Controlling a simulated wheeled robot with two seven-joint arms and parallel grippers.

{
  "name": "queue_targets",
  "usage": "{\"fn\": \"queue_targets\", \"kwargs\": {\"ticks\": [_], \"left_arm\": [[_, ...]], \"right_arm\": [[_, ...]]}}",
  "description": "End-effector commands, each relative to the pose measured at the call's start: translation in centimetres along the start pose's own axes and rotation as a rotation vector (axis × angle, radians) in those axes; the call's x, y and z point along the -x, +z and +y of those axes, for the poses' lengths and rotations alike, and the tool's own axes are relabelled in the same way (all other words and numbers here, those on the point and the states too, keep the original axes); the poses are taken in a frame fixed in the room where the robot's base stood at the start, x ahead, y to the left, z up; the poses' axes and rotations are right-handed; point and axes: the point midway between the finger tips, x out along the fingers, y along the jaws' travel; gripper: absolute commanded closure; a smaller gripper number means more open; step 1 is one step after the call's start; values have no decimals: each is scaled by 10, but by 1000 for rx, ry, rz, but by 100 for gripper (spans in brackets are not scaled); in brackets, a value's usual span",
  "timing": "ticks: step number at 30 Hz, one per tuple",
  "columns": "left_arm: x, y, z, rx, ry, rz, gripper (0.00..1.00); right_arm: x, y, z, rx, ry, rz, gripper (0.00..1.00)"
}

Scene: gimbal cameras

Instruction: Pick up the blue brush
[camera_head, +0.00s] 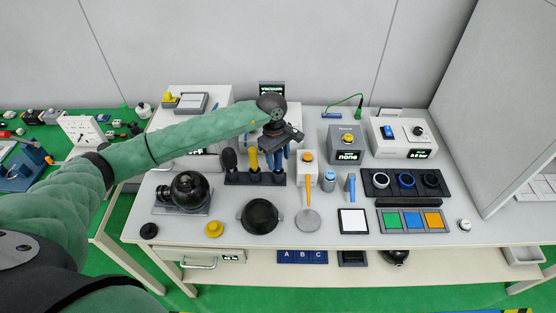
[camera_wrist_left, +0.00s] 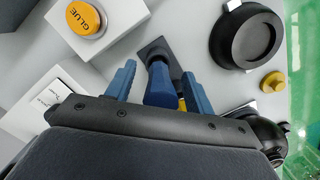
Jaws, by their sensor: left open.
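The blue brush (camera_wrist_left: 160,85) stands in a dark rack (camera_head: 240,179) on the table, beside a yellow-handled tool (camera_head: 252,160) and a black one (camera_head: 230,160). In the head view my left gripper (camera_head: 279,150) is above the rack's right end and hides much of the blue brush. In the left wrist view its two blue fingers (camera_wrist_left: 158,70) are open, one on each side of the brush's blue handle, with gaps visible. The brush's lower part is hidden behind its handle. My right gripper is not in view.
A box with a yellow GLUE button (camera_wrist_left: 84,20) stands close to the rack's right side. A black bowl (camera_head: 260,215) is in front of the rack, and a round black device (camera_head: 190,190) is at front left. Blue-topped items (camera_head: 330,177) stand farther right.

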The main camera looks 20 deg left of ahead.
Motion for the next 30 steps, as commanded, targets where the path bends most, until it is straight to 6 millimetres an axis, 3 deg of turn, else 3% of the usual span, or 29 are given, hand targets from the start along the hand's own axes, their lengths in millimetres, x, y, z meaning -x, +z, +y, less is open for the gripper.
{"fn": "queue_targets", "kwargs": {"ticks": [9,15,17,25,30], "left_arm": [[-3,0,0,0,1,1,47],[-3,0,0,0,1,1,86],[-3,0,0,0,1,1,95],[-1,-1,0,0,1,1,95],[12,-5,2,5,3,3,95]], "right_arm": [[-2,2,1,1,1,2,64],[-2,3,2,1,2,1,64],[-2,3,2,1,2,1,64],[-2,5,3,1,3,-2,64],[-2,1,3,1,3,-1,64]]}}
